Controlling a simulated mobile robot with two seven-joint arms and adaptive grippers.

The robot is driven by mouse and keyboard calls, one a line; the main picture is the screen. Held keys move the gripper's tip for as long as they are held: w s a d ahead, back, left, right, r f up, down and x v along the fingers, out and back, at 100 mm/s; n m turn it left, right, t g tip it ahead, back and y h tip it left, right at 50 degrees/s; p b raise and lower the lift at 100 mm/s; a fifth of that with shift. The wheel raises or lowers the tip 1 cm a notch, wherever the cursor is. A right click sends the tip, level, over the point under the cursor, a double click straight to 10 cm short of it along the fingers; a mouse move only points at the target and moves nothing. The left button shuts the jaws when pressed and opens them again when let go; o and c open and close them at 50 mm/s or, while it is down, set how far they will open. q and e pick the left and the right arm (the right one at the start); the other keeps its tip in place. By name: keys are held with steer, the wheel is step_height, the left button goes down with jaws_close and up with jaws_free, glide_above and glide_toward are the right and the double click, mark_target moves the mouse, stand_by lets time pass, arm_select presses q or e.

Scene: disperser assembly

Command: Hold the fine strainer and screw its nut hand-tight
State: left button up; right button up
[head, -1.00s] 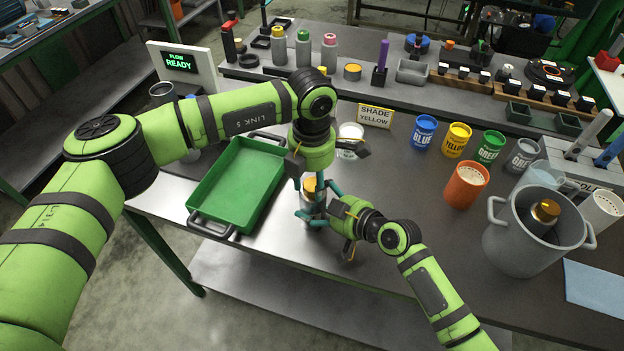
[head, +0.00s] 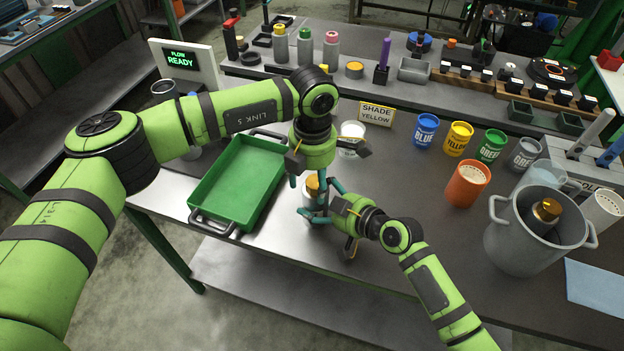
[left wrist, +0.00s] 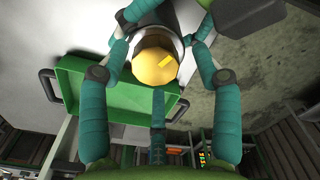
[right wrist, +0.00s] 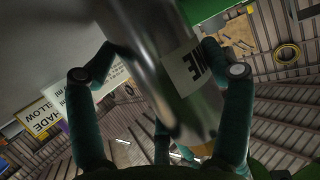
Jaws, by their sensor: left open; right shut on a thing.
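The fine strainer (right wrist: 170,70) is a shiny metal cylinder with a white label, seen close up in the right wrist view. It stands upright at the table's front edge in the head view, partly hidden by fingers. Its golden nut (left wrist: 154,68) with a yellow mark sits on its top end. My right gripper (head: 322,207) is shut on the strainer's body from the right. My left gripper (head: 313,184) points down over the nut from above. Its fingers are open around the nut; a gap shows beside it in the left wrist view.
A green tray (head: 203,217) lies just left of the strainer. A white cup (head: 352,131) and the shade sign (head: 377,115) stand behind. Paint cans, an orange perforated cup (head: 466,185) and a grey pot (head: 520,252) stand to the right.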

mark_target(312, 183)
arm_select(q)
step_height(312, 183, up, 12)
arm_select(e)
steer(key=shift+s+a+f, duration=0.1)
arm_select(q)
steer(key=shift+f, duration=0.1)
stand_by(0.4)
arm_select(e)
steer(key=o, duration=1.5)
